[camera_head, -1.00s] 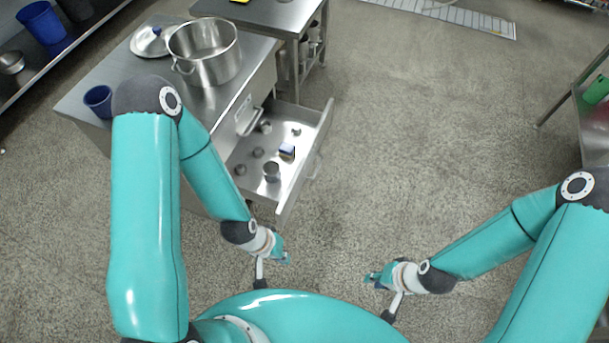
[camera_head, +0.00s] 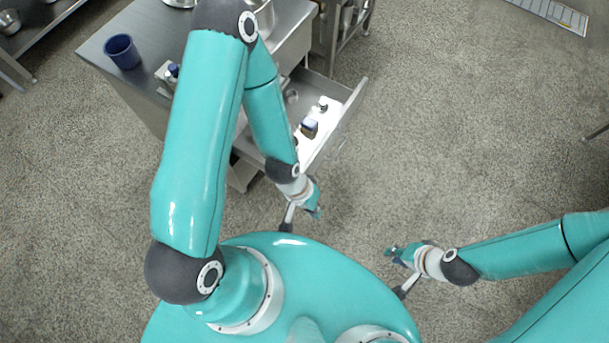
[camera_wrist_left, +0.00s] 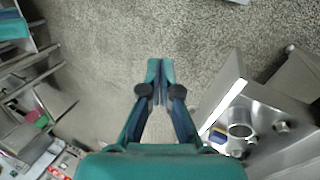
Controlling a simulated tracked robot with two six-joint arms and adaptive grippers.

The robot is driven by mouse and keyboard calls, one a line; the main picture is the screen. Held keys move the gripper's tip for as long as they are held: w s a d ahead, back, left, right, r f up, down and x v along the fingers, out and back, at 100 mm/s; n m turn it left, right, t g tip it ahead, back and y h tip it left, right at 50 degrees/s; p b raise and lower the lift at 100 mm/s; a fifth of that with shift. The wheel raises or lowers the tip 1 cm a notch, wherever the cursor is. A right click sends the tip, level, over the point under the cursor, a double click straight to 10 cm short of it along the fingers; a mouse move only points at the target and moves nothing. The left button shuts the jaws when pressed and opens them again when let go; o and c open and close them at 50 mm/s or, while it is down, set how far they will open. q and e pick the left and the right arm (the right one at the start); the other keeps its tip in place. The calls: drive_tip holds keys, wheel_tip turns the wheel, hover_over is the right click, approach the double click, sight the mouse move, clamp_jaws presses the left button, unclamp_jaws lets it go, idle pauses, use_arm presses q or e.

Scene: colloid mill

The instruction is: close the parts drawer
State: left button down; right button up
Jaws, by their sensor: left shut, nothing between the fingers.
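The parts drawer (camera_head: 351,106) stands pulled out from the steel cabinet, right of my left forearm, which hides part of it. It holds a blue-and-white block (camera_head: 310,128) and small metal parts. In the left wrist view, the drawer's front panel (camera_wrist_left: 226,84) is at the right, with a metal cup (camera_wrist_left: 240,122) inside. My left gripper (camera_head: 318,213) is shut and empty, in front of the drawer and apart from it; its closed fingers also show in the left wrist view (camera_wrist_left: 160,68). My right gripper (camera_head: 391,252) is farther right, over the floor; its fingers are too small to read.
The steel cabinet top (camera_head: 150,28) carries a blue cup (camera_head: 122,52) and a pot (camera_head: 264,14), partly hidden by my arm. Another steel table (camera_head: 340,45) stands behind the drawer.

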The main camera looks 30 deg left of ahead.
use_arm(q)
drive_tip(key=d+f+m+g+y+b, duration=0.45)
drive_tip(key=f+m+b, duration=0.35)
drive_tip(key=m+b, duration=0.35)
drive_tip(key=w+a+r+m+t+y+b, duration=0.1)
drive_tip(key=w+r+m+t+y+b, duration=0.2)
drive_tip(key=w+m+t+y+b, duration=0.4)
drive_tip(key=w+a+f+g, duration=0.1)
drive_tip(key=a+f, duration=0.2)
drive_tip(key=a, duration=0.2)
drive_tip(key=w+a+f+m+g+y, duration=0.1)
drive_tip(key=a+f, duration=0.2)
drive_tip(key=a, duration=0.3)
drive_tip(key=shift+a+f+b, duration=0.15)
drive_tip(key=shift+f+b, duration=0.05)
drive_tip(key=shift+b, duration=0.15)
drive_tip(key=shift+w+y, duration=0.1)
drive_tip(key=shift+y, duration=0.15)
